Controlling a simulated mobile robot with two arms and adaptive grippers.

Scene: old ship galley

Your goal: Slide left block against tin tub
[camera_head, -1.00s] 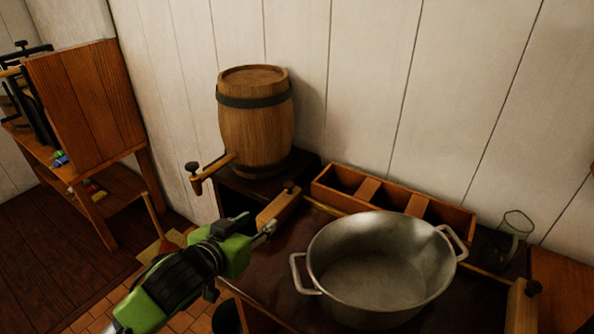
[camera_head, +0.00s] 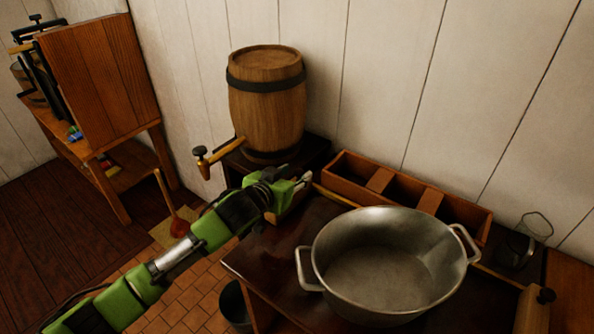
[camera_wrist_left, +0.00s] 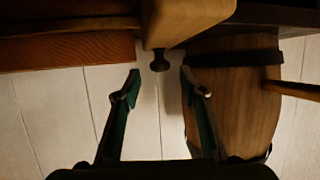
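The tin tub (camera_head: 385,270) is a wide grey metal pan with two loop handles on the dark stove top. The left block (camera_head: 291,208) is a light wooden block left of the tub, apart from it and mostly hidden behind my left gripper. In the left wrist view the block (camera_wrist_left: 190,18) and its dark knob (camera_wrist_left: 160,62) show near the top centre. My left gripper (camera_head: 303,181) is at the block. In the wrist view its two fingers (camera_wrist_left: 160,84) are spread, with the knob beyond the gap between them. My right gripper is not in view.
A wooden barrel (camera_head: 267,105) with a tap (camera_head: 212,158) stands behind my left arm. A three-part wooden box (camera_head: 345,187) lies along the wall behind the tub. A right block (camera_head: 531,309) and a glass jar (camera_head: 524,243) are on the right. Bare dark top lies left of the tub.

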